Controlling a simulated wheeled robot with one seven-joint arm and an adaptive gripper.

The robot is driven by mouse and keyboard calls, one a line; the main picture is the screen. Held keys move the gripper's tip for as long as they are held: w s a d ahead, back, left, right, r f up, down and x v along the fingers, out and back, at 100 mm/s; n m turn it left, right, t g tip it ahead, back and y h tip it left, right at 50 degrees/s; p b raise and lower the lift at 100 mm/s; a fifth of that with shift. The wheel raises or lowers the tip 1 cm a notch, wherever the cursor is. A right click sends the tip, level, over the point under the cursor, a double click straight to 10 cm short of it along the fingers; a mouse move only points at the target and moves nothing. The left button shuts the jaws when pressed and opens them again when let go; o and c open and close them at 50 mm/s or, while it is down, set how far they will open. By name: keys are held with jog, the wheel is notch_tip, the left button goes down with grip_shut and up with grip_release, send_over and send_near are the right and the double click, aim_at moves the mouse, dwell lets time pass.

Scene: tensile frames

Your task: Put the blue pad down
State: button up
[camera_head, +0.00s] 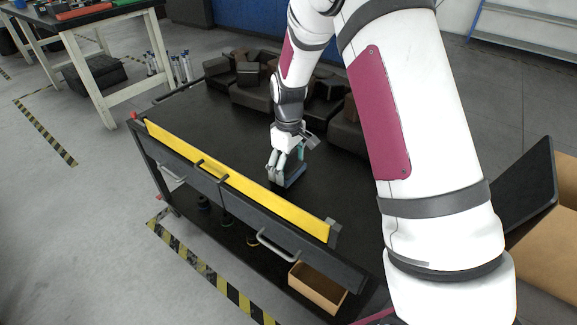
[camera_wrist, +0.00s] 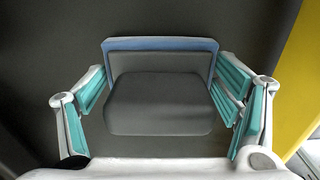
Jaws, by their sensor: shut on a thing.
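The blue pad (camera_wrist: 160,44) shows in the wrist view as a blue edge behind a dark grey block-like face, between the two fingers. My gripper (camera_wrist: 160,95) is shut on it, with teal finger pads at its left and right sides. In the head view the blue pad (camera_head: 292,178) is under my gripper (camera_head: 284,165), at or just above the dark tabletop (camera_head: 215,135). I cannot tell whether the pad touches the tabletop.
A yellow strip (camera_head: 240,184) runs along the table's front edge, close to my gripper. Several dark blocks and bins (camera_head: 250,90) stand along the back of the table. The tabletop left of my gripper is clear. An open cardboard box (camera_head: 318,287) sits below the front edge.

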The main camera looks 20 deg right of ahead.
jog(key=shift+f, duration=0.15)
jog(key=o, duration=0.9)
jog(key=shift+o, duration=0.2)
notch_tip(320, 180, up, 12)
jog(key=p, duration=0.3)
jog(key=shift+r+p, duration=0.25)
jog(key=shift+p, duration=0.05)
jog(key=s+r+m, duration=0.3)
jog(key=s+r, duration=1.2)
jog(key=s, duration=0.2)
jog(key=s+m, duration=0.4)
jog(key=s, duration=2)
jog(key=shift+s+r, duration=0.2)
jog(key=shift+r, duration=0.2)
